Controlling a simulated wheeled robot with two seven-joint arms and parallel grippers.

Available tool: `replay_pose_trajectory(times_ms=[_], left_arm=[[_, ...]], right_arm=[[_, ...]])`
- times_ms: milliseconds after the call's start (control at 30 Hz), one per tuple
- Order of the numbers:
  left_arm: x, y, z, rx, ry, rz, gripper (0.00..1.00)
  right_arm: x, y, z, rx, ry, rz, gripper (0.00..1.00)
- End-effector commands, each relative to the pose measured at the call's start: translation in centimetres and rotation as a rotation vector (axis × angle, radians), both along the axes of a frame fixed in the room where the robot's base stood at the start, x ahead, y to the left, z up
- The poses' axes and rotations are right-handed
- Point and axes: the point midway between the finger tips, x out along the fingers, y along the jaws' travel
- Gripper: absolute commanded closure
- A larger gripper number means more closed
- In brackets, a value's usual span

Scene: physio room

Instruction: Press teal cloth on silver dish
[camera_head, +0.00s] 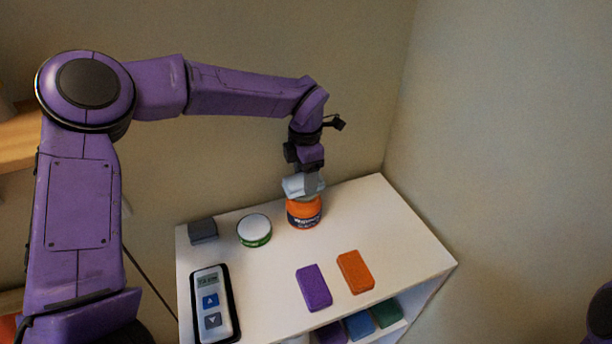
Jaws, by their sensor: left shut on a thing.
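My left gripper (310,182) points down at the back of the white table, shut on a pale blue-grey cloth (292,187). The cloth is bunched around the fingertips and covers the top of an orange jar (304,212) with a dark label. I cannot tell whether the cloth touches the jar or hangs just above it. No plainly silver dish shows; a round green tin with a pale grey-white top (254,229) stands left of the jar. No clearly teal cloth shows either. My right gripper is out of view.
The white table (380,222) also holds a dark grey block (203,231), a grey handheld device (212,304) on a black base, a purple block (314,287) and an orange block (355,271). A lower shelf holds coloured blocks (359,325). The table's right side is clear. Walls stand behind and right.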

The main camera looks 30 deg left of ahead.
Motion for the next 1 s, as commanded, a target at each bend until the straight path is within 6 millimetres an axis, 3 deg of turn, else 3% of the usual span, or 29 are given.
replay_pose_trajectory(times_ms=[33,567,1000], left_arm=[[0.0,0.0,1.1,-0.001,0.001,0.0,0.68],[0.0,0.0,6.1,-0.001,0.0,0.001,0.68],[0.0,0.0,6.2,-0.001,-0.001,0.001,0.68]], right_arm=[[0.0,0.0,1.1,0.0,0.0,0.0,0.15],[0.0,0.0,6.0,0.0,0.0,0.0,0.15],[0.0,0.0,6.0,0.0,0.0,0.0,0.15]])
